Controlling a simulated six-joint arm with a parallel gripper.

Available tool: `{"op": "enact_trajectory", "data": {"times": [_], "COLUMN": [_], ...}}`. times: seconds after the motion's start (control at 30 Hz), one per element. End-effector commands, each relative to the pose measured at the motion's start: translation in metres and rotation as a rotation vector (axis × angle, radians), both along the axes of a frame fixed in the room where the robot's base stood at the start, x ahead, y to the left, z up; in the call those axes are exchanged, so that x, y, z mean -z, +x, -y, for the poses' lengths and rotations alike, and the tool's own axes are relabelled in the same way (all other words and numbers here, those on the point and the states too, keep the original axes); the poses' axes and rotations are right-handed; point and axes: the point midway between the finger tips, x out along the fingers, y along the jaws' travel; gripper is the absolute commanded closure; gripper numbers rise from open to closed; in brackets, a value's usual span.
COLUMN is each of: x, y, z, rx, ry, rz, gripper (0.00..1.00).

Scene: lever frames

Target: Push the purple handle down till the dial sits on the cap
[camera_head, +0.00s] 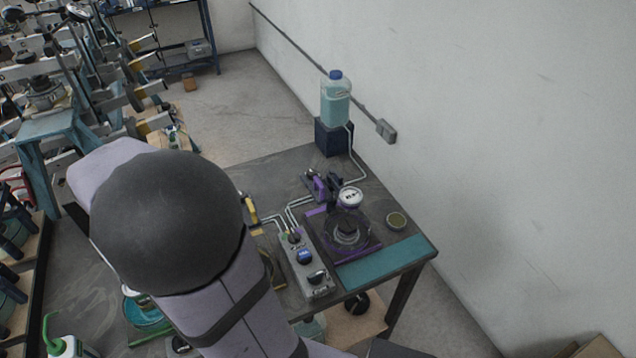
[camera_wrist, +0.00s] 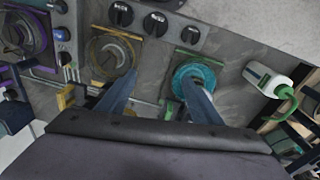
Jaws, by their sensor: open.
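The purple handle (camera_head: 316,186) is at the back of a purple-edged lever frame (camera_head: 372,247) on the table in the head view. A white-faced dial (camera_head: 350,196) is beside it, above a dark round piece (camera_head: 347,234) that looks like the cap. The dial appears raised, but the gap is hard to judge. In the wrist view part of a purple-edged station (camera_wrist: 12,72) shows at the far left; its handle is not clear there. My gripper (camera_wrist: 158,77) is open and empty, over the yellow and teal stations, away from the purple one. My arm hides it in the head view.
A yellow station (camera_wrist: 110,55) and a teal station (camera_wrist: 196,76) lie below my gripper. A grey box with knobs (camera_head: 306,262) stands left of the purple frame. A bottle (camera_head: 335,103) stands behind, and a small tin (camera_head: 396,221) at right. A white bottle (camera_wrist: 270,80) also shows.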

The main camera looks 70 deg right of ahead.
Motion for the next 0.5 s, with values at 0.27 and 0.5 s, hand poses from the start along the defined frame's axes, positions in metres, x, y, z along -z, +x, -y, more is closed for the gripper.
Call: {"op": "enact_trajectory", "data": {"times": [0.27,0.5], "x": [-0.018,-0.038], "y": [-0.022,-0.102], "z": [0.19,0.3], "rx": [0.817,1.377], "ry": [-0.152,-0.284], "rz": [0.045,0.081], "gripper": [0.41,0.41]}}
